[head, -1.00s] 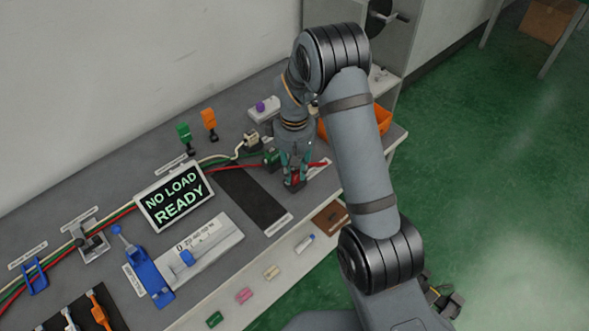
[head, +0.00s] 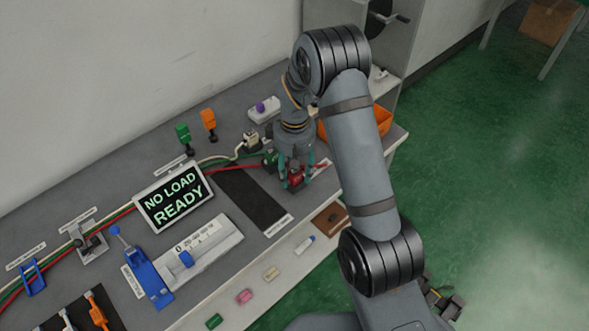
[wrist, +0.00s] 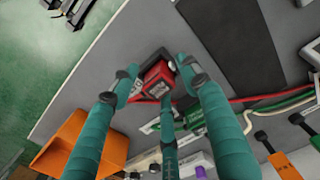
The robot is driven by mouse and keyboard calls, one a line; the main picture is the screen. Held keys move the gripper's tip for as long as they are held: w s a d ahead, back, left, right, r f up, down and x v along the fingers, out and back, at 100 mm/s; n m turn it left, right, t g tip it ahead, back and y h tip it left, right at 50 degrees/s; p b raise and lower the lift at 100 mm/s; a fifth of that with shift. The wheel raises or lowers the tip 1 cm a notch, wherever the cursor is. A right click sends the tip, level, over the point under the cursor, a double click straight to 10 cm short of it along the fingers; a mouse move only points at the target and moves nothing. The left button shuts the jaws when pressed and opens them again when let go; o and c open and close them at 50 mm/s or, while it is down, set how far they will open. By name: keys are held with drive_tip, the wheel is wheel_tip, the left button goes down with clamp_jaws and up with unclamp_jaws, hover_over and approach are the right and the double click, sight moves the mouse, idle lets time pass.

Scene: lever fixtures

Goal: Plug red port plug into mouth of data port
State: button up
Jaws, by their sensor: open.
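The red port plug (head: 296,180) stands at the right part of the bench, at the end of a red cable (head: 232,169). In the wrist view the red plug (wrist: 158,78) sits against a dark block (wrist: 152,59), which looks like the data port; how deep the plug sits in its mouth I cannot tell. My gripper (head: 296,176) has teal fingers and is open around the plug. In the wrist view my gripper's fingers (wrist: 156,82) stand spread on several sides of the plug, with visible gaps. The fingers partly hide the port in the head view.
A green plug (head: 269,158) and a white plug (head: 252,139) stand just left of my gripper. An orange bin (head: 382,121) is behind my arm. A display (head: 173,201) reads "NO LOAD READY". A dark mat (head: 255,198) lies clear, near the bench's front edge.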

sight(295, 172)
wheel_tip(295, 172, up, 12)
idle(0.5)
drive_tip(key=shift+f, duration=0.1)
wheel_tip(295, 172, down, 12)
drive_tip(key=shift+r, duration=0.1)
drive_tip(key=shift+r+p, duration=0.55)
drive_tip(key=shift+f, duration=0.15)
